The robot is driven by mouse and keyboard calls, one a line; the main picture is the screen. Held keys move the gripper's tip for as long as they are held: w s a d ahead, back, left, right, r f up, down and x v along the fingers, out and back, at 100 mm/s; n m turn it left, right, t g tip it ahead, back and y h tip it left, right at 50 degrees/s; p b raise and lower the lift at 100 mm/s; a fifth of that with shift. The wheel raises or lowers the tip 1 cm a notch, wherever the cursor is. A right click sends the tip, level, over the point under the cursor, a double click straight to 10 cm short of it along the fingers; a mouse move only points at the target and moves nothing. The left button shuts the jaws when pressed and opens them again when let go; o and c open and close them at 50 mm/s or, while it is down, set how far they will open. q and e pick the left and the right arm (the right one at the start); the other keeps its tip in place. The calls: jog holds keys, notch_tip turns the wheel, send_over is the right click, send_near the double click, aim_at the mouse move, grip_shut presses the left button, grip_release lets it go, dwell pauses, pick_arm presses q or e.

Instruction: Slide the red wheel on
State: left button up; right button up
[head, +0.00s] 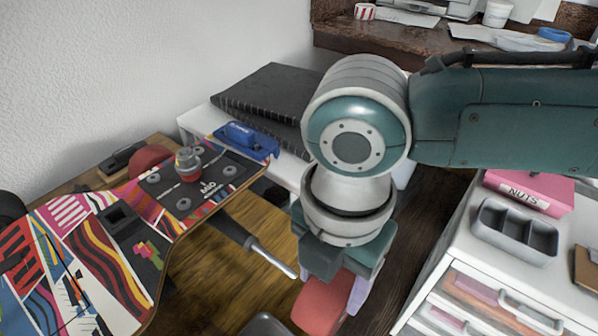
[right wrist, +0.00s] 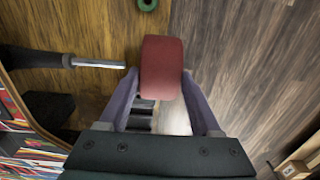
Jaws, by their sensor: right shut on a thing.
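My right gripper (head: 338,285) points down at the lower middle of the head view. It is shut on a red wheel (head: 320,305); in the right wrist view the red wheel (right wrist: 162,68) sits between both fingers. A bare metal axle (head: 280,262) sticks out from a dark hanger beside the colourful board (head: 100,265). In the right wrist view the axle (right wrist: 98,64) points at the wheel's left side, with a small gap between tip and wheel. The wheel's bore is not visible. My left gripper is not in view.
A small grey-and-red item (head: 188,165) stands on the board's dark patch. Another red rounded thing (head: 150,157) shows behind the board. At right, a white drawer unit (head: 480,270) carries a grey compartment tray (head: 515,232) and a pink NUTS box (head: 530,190). A green ring (right wrist: 148,4) shows in the wrist view.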

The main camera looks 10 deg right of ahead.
jog(key=shift+p, duration=0.5)
dwell(0.8)
dwell(0.4)
jog(key=shift+w+a+b, duration=0.35)
jog(key=shift+w+b, duration=0.05)
jog(key=shift+w, duration=0.15)
jog(key=shift+p, duration=0.45)
dwell(0.5)
jog(key=shift+w+a+f+b, duration=0.1)
jog(key=shift+w+a+b, duration=0.15)
jog(key=shift+b, duration=0.15)
jog(key=shift+w+a+b, duration=0.85)
jog(key=shift+w+b, duration=0.2)
jog(key=shift+w, duration=0.05)
